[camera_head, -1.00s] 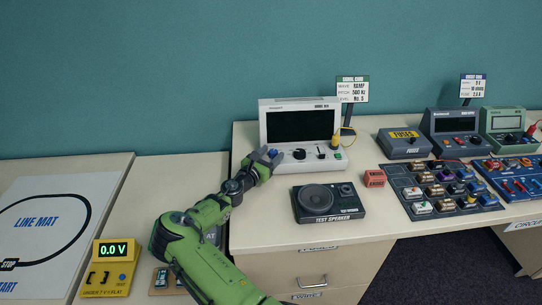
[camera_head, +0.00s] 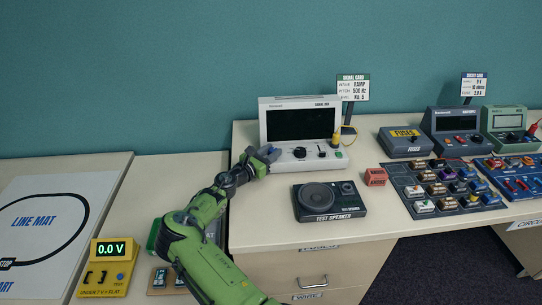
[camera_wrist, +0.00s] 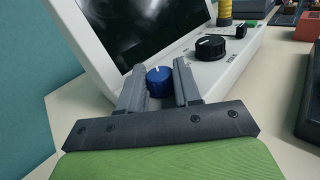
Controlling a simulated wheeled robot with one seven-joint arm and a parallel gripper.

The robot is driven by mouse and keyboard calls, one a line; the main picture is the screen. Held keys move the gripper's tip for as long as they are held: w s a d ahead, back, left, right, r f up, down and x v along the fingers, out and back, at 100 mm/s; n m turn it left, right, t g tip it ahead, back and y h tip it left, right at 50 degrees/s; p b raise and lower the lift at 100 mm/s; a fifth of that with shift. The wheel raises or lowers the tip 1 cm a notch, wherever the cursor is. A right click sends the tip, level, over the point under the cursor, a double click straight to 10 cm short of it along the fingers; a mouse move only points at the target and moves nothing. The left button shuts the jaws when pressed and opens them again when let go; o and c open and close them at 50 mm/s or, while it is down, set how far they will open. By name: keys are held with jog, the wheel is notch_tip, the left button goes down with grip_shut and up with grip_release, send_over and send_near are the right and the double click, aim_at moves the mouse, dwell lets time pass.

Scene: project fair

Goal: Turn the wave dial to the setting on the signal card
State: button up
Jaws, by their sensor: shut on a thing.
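The white signal generator (camera_head: 300,104) stands on the bench with a dark, blank screen. Its blue wave dial (camera_wrist: 159,80) is at the near left of the panel in the wrist view, with a white pointer mark on top. My gripper (camera_wrist: 160,88) has one finger on each side of the blue dial and is shut on it. In the head view my gripper (camera_head: 268,154) covers most of the dial. The signal card (camera_head: 352,87) behind the generator reads wave RAMP, pitch 500 Hz, level No. 5. The setting marks around the blue dial are hidden.
A black dial (camera_wrist: 211,47) sits right beside the blue one, with a yellow-and-black plug (camera_head: 336,139) beyond. The test speaker (camera_head: 328,201) stands in front of the generator. A red block (camera_head: 375,177) and a fuses box (camera_head: 405,141) lie to the right.

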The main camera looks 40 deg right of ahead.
jog(key=shift+w+m+g+b, duration=0.1)
jog(key=shift+m+g+b, duration=0.55)
jog(key=shift+g, duration=0.25)
jog(key=o, duration=1)
jog(key=shift+o, duration=0.2)
jog(key=shift+a, duration=0.15)
jog(key=a, duration=0.5)
jog(key=a+p, duration=0.1)
jog(key=a, duration=0.4)
jog(key=a+p, duration=0.1)
jog(key=a, duration=0.4)
jog(key=shift+w+a, duration=0.3)
